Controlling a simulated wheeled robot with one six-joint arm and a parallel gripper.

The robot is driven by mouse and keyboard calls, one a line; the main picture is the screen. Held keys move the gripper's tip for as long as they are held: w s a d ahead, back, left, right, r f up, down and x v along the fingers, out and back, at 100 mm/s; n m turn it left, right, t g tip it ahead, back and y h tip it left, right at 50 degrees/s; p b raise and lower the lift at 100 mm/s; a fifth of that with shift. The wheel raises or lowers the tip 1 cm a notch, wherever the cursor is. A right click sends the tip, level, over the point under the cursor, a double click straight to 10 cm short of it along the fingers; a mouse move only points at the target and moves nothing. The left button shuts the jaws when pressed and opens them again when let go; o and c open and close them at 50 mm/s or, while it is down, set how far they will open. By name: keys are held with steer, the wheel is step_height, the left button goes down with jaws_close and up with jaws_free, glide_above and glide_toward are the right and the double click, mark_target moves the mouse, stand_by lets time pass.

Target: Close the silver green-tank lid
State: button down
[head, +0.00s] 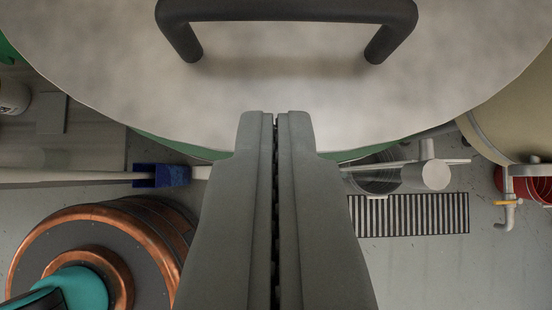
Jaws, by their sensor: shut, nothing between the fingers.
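The silver lid (277,95) fills the upper middle of the head view, a wide grey disc seen from above. A dark bar handle (287,12) stands on it near the top edge of the picture. Parts of the green tank (178,147) show as a strip below the lid's near rim. My gripper (276,118) is shut and empty. Its fingertips overlap the lid's near edge in the picture, below the handle and apart from it. I cannot tell whether they touch the lid. The far part of the lid is out of frame.
A copper-rimmed round drum (40,250) stands at lower left. A pale pole with a blue bracket (162,176) runs across the left. A floor grate (415,214), a beige tank (515,115) with a tap, and a red bucket (530,184) are at right.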

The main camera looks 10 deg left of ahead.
steer(key=v, duration=0.9)
steer(key=a+m+t+h, duration=0.2)
steer(key=a+m+h, duration=0.15)
steer(key=a, duration=1.65)
steer(key=s+a+t, duration=0.3)
steer(key=s+a, duration=0.3)
steer(key=a, duration=0.2)
steer(key=s+a+m+t, duration=0.1)
steer(key=s+a+t, duration=0.3)
steer(key=s+a, duration=0.3)
steer(key=a, duration=0.2)
steer(key=shift+a+f, duration=0.2)
steer(key=shift+a, duration=0.1)
